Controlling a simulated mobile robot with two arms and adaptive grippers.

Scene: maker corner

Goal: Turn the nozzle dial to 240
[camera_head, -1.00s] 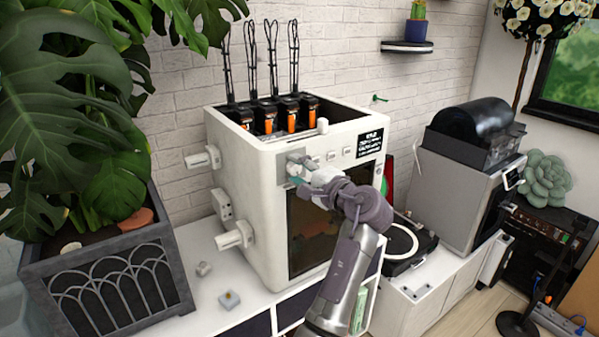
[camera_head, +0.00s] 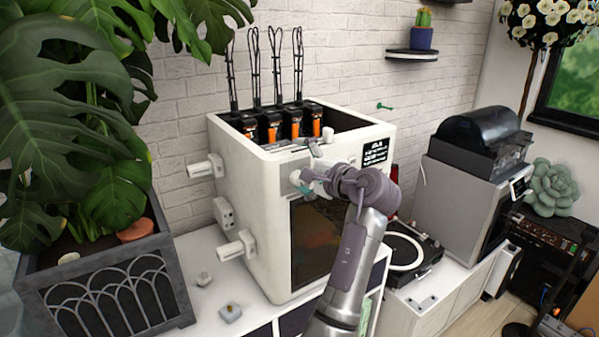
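The white 3D printer (camera_head: 240,178) stands on a white cabinet, with a row of small controls along the upper front, above its dark window (camera_head: 312,240). The nozzle dial cannot be made out; my gripper and wrist cover much of the strip. The fingers are small and partly hidden, so I cannot tell whether they are open, or touch or hold anything. A black label panel (camera_head: 375,152) is at the strip's right end.
Several orange-black tool heads (camera_head: 271,126) with cables sit in the printer's open top. A large potted plant (camera_head: 105,290) stands left. A turntable (camera_head: 407,252) and a grey machine (camera_head: 455,205) stand right. Small pieces (camera_head: 230,313) lie on the cabinet.

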